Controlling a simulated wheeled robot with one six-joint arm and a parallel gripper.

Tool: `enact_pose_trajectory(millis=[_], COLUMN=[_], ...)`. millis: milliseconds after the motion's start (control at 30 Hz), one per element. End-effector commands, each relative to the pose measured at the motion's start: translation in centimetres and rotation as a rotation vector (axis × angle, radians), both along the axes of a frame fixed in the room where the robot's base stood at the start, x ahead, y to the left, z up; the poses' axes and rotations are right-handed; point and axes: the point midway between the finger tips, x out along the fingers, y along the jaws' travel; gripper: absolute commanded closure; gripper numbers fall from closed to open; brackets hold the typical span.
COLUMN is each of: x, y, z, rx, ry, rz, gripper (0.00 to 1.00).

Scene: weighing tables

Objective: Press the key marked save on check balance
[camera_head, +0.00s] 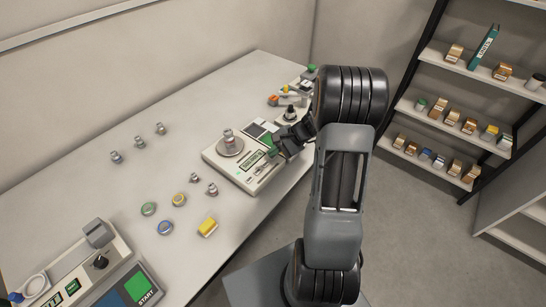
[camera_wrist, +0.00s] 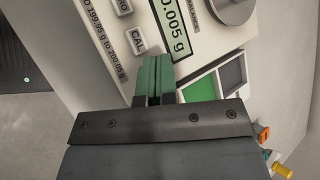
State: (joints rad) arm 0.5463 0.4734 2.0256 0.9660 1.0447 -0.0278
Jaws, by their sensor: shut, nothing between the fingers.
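The check balance (camera_head: 210,156) is a pale box on the table, with a weight (camera_head: 228,137) on its round pan (camera_head: 231,149). In the wrist view the balance (camera_wrist: 88,18) shows a lit display (camera_wrist: 173,28) ending in 0.005 g, a CAL key (camera_wrist: 138,40) and a partly cut-off key (camera_wrist: 122,6) reading "RO". My gripper (camera_wrist: 154,62) is shut and empty, its green fingers over the balance face beside the CAL key. It also shows at the balance's right side in the head view (camera_head: 270,146). No key marked save can be read; my fingers cover part of the face.
A green panel (camera_wrist: 201,89) and a grey panel (camera_wrist: 233,73) lie right of my fingers. Small weights (camera_head: 212,189), round tins (camera_head: 149,209) and a yellow block (camera_head: 208,227) stand on the table (camera_head: 110,190). A device with a green START panel (camera_head: 139,286) is at the lower left.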

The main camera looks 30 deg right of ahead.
Motion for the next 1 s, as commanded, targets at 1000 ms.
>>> enact_pose_trajectory(millis=[1000], x=[-0.01], y=[0.0], z=[-0.75], rx=[0.0], ry=[0.0], rz=[0.0], gripper=[1.0])
